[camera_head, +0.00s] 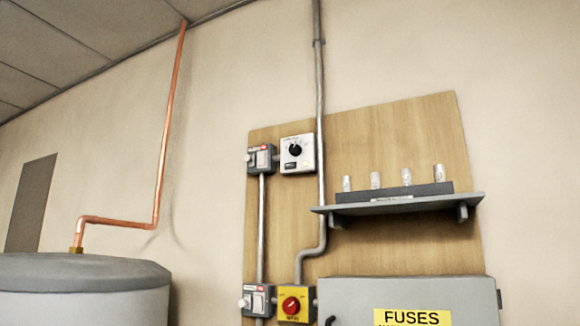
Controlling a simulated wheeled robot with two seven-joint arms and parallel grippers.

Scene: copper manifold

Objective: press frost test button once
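A white control box (298,154) with a black dial (295,150) is fixed near the upper left of a wooden board on the wall. Its small lettering is too small to read, and there is a small detail under the dial that I cannot make out clearly. I cannot tell for certain which part is the frost test button. Neither of my grippers shows in the head view.
Grey switches (261,159) and (257,301) sit left on the board (400,135). A yellow box with a red knob (291,304), a grey fuse box (350,298) and a shelf with several fuses (400,203) are near. A tank (80,272) stands left.

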